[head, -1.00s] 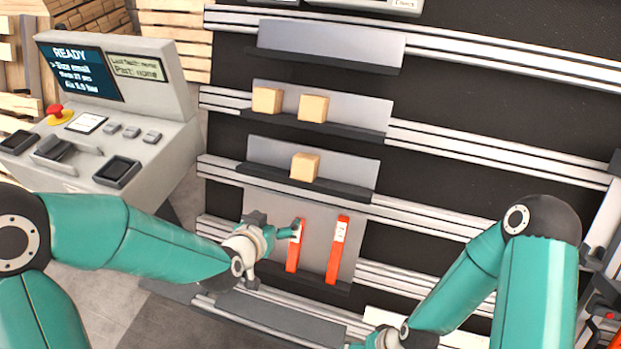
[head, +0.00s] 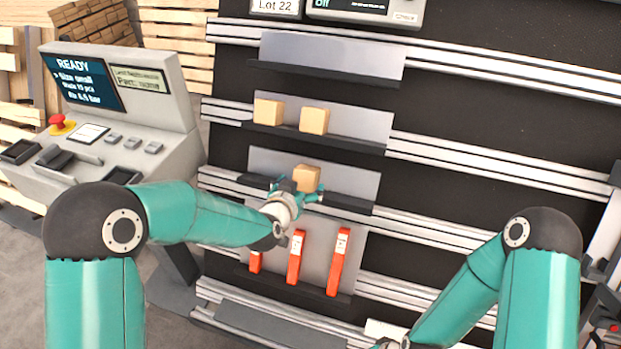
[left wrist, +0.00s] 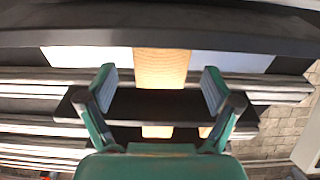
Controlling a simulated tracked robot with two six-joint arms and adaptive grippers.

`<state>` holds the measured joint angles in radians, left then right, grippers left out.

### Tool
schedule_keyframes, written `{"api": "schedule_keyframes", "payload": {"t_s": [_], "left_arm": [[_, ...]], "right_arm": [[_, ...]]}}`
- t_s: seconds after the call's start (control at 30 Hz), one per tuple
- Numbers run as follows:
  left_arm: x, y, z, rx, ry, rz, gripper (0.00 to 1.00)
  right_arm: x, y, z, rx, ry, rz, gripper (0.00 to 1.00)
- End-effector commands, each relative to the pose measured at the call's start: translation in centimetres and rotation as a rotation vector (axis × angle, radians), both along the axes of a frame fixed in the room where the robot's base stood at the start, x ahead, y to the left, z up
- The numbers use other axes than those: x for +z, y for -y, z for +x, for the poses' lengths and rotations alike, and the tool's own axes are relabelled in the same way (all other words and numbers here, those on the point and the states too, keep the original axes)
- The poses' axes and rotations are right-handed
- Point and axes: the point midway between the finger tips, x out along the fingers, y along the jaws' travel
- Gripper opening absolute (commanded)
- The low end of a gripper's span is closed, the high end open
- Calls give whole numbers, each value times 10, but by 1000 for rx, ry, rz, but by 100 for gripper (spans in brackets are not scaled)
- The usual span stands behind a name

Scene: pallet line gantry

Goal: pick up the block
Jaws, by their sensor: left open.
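A light wooden block (head: 307,178) sits on the third shelf down of the rack. My left gripper (head: 298,191) is open in front of it, with its fingers low and to either side in the head view. In the left wrist view the block (left wrist: 162,68) stands between and beyond the two spread fingers of my left gripper (left wrist: 160,80); no grip on it shows. Two similar blocks, a left one (head: 268,112) and a right one (head: 314,121), sit on the shelf above. My right arm comes in at the lower right, its gripper cut off by the bottom edge.
Several orange items, such as the right one (head: 338,262), stand on the shelf below the block. A control console (head: 120,110) with a red button stands at the left. The top shelf (head: 330,58) is empty. Metal rails cross the dark rack.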

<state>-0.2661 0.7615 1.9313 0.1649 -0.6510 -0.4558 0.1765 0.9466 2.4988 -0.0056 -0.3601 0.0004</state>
Motion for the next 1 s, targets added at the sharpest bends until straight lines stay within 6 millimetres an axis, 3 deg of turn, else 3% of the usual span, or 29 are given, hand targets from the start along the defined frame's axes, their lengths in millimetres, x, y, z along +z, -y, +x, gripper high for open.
{"api": "schedule_keyframes", "payload": {"t_s": [0.3, 0.63, 1.0], "left_arm": [[-10, 12, 37, 0, 0, 0, 90], [-13, 15, 43, -2, 0, -1, 90], [-13, 15, 43, -2, 0, -1, 28]], "right_arm": [[11, 0, 0, 0, 0, 0, 89], [11, 0, 0, 0, 0, 0, 89], [11, 0, 0, 0, 0, 0, 89]]}}
